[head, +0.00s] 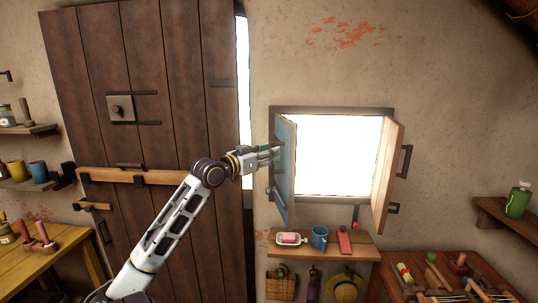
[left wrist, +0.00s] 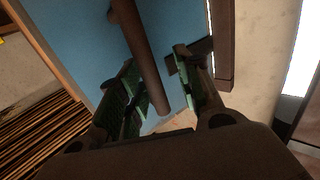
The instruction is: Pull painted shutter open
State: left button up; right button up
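The painted shutter (head: 285,185) is a blue panel at the left side of the window, standing swung out from the frame at an angle. It fills much of the left wrist view (left wrist: 75,38). A dark bar handle (left wrist: 140,55) runs along its face. My left gripper (head: 272,154) is at the shutter's left side, at upper-middle height. In the left wrist view its green-padded fingers (left wrist: 162,88) are apart, with the bar between them and a gap on the right side. Contact with the bar is unclear. My right gripper is not in view.
A plain wooden shutter (head: 388,175) stands open at the window's right. Below, a small shelf (head: 335,248) holds a dish, a blue mug (head: 319,237) and a red item. A large plank door (head: 150,60) is behind my arm. Tables stand at both sides.

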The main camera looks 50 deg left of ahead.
pick_arm(q)
jog(key=s, duration=1.1)
jog(key=shift+s, duration=0.3)
dwell(0.5)
